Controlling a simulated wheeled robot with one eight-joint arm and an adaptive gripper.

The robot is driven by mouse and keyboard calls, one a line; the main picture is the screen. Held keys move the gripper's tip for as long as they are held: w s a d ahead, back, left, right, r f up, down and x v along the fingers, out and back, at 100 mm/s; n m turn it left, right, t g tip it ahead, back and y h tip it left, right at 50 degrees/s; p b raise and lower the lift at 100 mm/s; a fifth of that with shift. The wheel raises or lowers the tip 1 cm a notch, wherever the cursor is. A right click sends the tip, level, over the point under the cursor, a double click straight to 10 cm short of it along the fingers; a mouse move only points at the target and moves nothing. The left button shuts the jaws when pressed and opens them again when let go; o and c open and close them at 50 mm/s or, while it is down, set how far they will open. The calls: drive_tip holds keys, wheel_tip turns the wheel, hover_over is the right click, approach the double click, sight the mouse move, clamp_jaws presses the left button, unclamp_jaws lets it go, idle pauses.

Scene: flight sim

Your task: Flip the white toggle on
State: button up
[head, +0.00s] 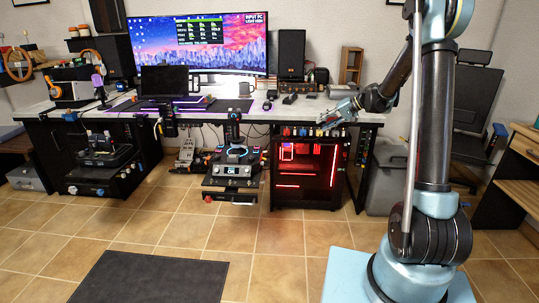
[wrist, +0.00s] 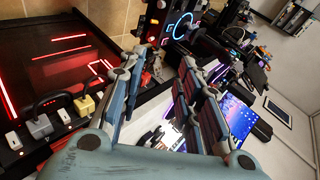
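A row of small switches sits on a black strip at the left in the wrist view. It includes a pale grey-white toggle (wrist: 38,127), a small white piece (wrist: 63,115) beside it and a yellow toggle (wrist: 84,105). I cannot tell for sure which one is the white toggle, or its on/off state. In the head view my gripper (head: 333,116) is above the desk's right front edge.
A red-lit PC case (head: 307,170) stands under the desk by the switches. The desk (head: 352,116) holds a large monitor (head: 200,45), a laptop (head: 164,82), speakers and a mug (head: 244,90). Open tiled floor (head: 270,238) and a dark mat (head: 150,278) lie in front.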

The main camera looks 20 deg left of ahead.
drive_tip(key=w+a+f+y, duration=0.2)
drive_tip(key=w+a+f, duration=0.5)
drive_tip(key=f, duration=0.1)
drive_tip(key=n+g+y, duration=0.1)
drive_tip(key=g+y, duration=0.1)
drive_tip(key=y, duration=0.1)
approach(265, 152)
drive_tip(key=x, duration=0.7)
drive_tip(key=shift+w+a+f, duration=0.25)
drive_tip(key=shift+w+a, duration=0.05)
drive_tip(key=shift+w, duration=0.05)
